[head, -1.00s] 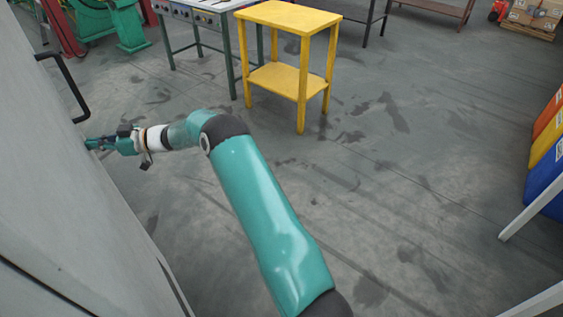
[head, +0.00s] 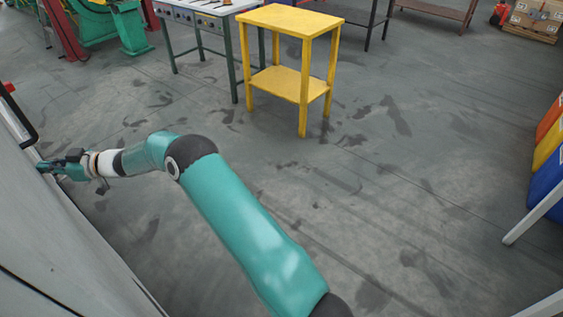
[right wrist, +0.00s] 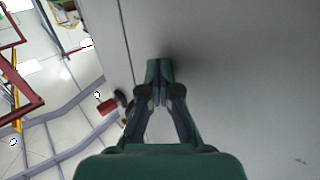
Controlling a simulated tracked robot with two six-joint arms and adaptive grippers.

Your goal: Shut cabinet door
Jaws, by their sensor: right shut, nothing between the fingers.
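The grey cabinet door (head: 40,225) stands at the left of the head view, with a dark bar handle (head: 22,118) on its face. My right gripper (head: 42,166) is shut and empty, its fingertips at the door face just below the handle. In the right wrist view the shut fingers (right wrist: 160,75) point at the plain grey door surface (right wrist: 235,70) and seem to touch it or nearly so. The door's edge shows as a dark line left of the fingers. My left gripper is not in view.
A yellow two-shelf table (head: 292,22) stands on the floor ahead, beside a grey workbench (head: 205,12). The floor (head: 400,190) between is clear.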

